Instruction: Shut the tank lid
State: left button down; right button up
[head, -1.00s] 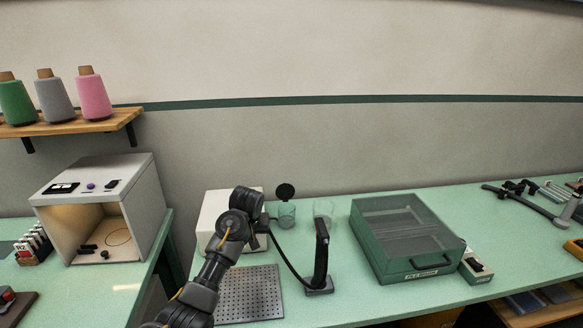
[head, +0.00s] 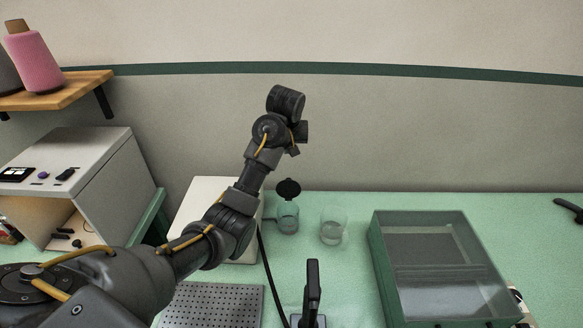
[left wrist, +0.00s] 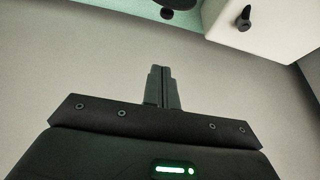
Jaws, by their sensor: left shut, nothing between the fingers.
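The tank (head: 288,217) is a small clear greenish cup on the bench beside the white box. Its round black lid (head: 288,188) stands open, tilted up above the rim. My left arm reaches in from the left, and my left gripper (head: 293,151) is raised above the lid in the picture, apart from it. In the left wrist view the left fingers (left wrist: 162,86) are shut together and empty. A dark round shape, probably the lid, is cut off at that view's top edge. My right gripper is not in view.
The white box (head: 190,207) stands left of the tank, partly behind my arm. A clear beaker (head: 333,226) stands just right of it. A black upright stand (head: 312,290) and a green clear-topped case (head: 377,258) are nearer. A perforated plate (head: 215,305) lies front left.

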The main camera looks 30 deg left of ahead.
aim_at(289, 187)
pick_arm(q)
notch_tip(289, 187, down, 10)
jog(key=p, duration=0.6)
jog(key=shift+w+p, duration=0.2)
jog(key=shift+p, duration=0.1)
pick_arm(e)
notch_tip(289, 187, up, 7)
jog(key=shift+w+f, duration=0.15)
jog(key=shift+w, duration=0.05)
pick_arm(q)
jog(key=shift+w, duration=0.1)
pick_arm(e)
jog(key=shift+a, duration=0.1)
pick_arm(q)
jog(key=shift+d, duration=0.1)
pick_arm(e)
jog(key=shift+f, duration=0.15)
